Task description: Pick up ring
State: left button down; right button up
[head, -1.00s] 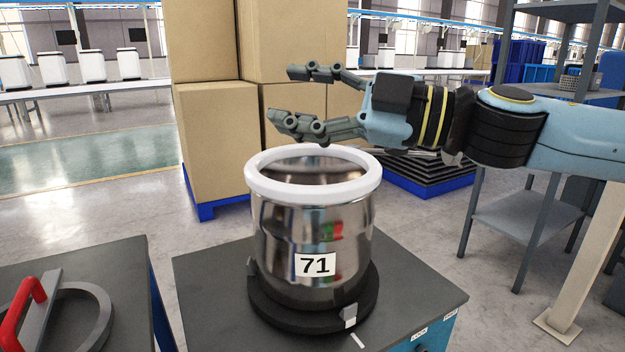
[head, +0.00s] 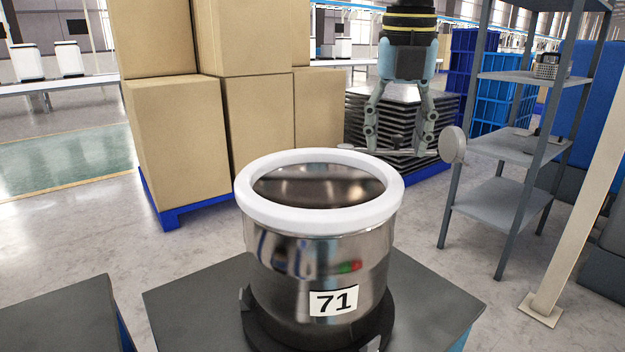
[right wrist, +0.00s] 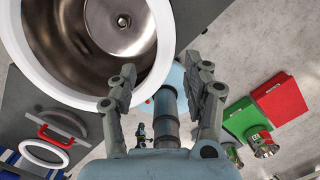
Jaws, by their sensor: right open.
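A white ring (head: 320,222) sits around the top of a shiny steel pot (head: 300,262) labelled 71. The white ring (right wrist: 62,88) and the pot's inside (right wrist: 110,25) also show in the right wrist view. My right gripper (head: 396,152) is open and empty. Its fingers point down, and in the head view it appears behind and to the right of the ring, apart from it. In the right wrist view the gripper's left fingertip overlaps the ring's edge in the picture; touching cannot be told. My left gripper is out of view.
The pot stands on a dark-topped table (head: 190,290). Cardboard boxes (head: 180,140) are stacked behind it. A metal shelf (head: 490,200) stands at the right. In the right wrist view a red handle (right wrist: 56,136) lies lower left, and red (right wrist: 283,98) and green boxes (right wrist: 243,120) lie right.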

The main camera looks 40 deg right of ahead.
aim_at(391, 178)
notch_tip(391, 178, down, 2)
jog(key=shift+w+d+f, duration=0.1)
jog(key=f, duration=0.1)
jog(key=d+f, duration=0.1)
jog(key=f, duration=0.1)
jog(key=f+b, duration=0.1)
jog(key=shift+w+d+f, duration=0.2)
jog(key=shift+w, duration=0.15)
jog(key=shift+f, duration=0.35)
jog(key=shift+w+f, duration=0.1)
pick_arm(q)
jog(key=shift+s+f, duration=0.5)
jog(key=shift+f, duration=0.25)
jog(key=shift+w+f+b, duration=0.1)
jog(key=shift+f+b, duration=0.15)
jog(key=shift+b, duration=0.2)
pick_arm(e)
jog(key=shift+f, duration=0.2)
grip_shut()
